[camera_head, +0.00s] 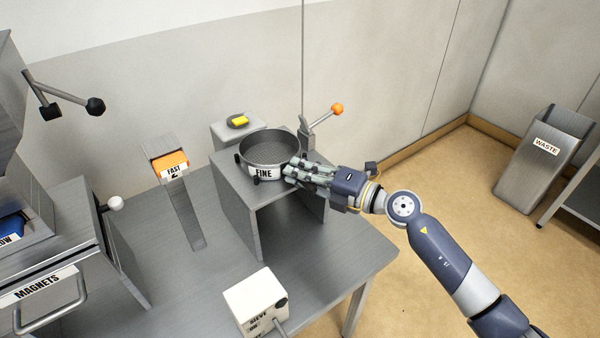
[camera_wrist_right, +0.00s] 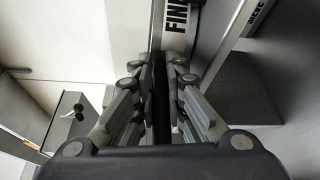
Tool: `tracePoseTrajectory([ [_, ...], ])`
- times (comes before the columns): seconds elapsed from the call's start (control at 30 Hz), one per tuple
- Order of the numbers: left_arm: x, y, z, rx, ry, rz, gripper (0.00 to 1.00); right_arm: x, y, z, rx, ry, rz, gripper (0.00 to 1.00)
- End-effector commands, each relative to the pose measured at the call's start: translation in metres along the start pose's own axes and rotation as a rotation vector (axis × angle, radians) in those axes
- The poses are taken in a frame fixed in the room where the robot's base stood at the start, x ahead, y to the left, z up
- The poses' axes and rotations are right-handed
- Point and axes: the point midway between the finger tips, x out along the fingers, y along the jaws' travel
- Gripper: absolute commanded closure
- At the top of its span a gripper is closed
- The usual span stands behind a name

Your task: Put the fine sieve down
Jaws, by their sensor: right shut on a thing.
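The fine sieve (camera_head: 268,148) is a round grey pan with a mesh floor and a white label reading FINE. It sits on or just above the top of a grey metal stand (camera_head: 233,180); I cannot tell whether it touches. My right gripper (camera_head: 292,172) is at the sieve's right front side, shut on it. In the right wrist view my right gripper's fingers (camera_wrist_right: 160,75) close together at the sieve's wall, with the FINE label (camera_wrist_right: 177,22) just beyond them. My left gripper is not in view.
A lever with an orange knob (camera_head: 337,109) stands behind the sieve at right. A yellow button (camera_head: 239,121) is behind it. A white switch box (camera_head: 256,299) stands in front. A chute labelled FAST (camera_head: 172,170) is left. A WASTE bin (camera_head: 545,150) stands far right.

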Motion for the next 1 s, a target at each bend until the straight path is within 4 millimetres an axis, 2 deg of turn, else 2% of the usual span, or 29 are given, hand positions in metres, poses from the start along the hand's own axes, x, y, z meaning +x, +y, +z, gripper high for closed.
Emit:
tracePoseTrajectory([
  [0.2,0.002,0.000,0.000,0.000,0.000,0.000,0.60,0.000,-0.002,0.000,-0.002,-0.002,0.003,1.00],
  [0.23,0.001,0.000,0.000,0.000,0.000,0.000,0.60,0.000,-0.003,0.000,-0.001,0.000,0.000,0.81],
  [0.27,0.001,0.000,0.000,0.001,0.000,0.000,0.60,0.000,-0.003,0.000,-0.001,0.000,0.000,0.80],
  [0.63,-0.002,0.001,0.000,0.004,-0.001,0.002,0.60,0.000,0.002,0.001,-0.001,0.000,0.000,0.80],
  [0.77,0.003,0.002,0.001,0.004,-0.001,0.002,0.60,-0.017,-0.002,0.001,-0.001,-0.002,-0.003,0.80],
  [1.0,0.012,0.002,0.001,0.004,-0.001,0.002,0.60,-0.068,-0.003,0.000,-0.002,-0.001,-0.005,0.80],
])
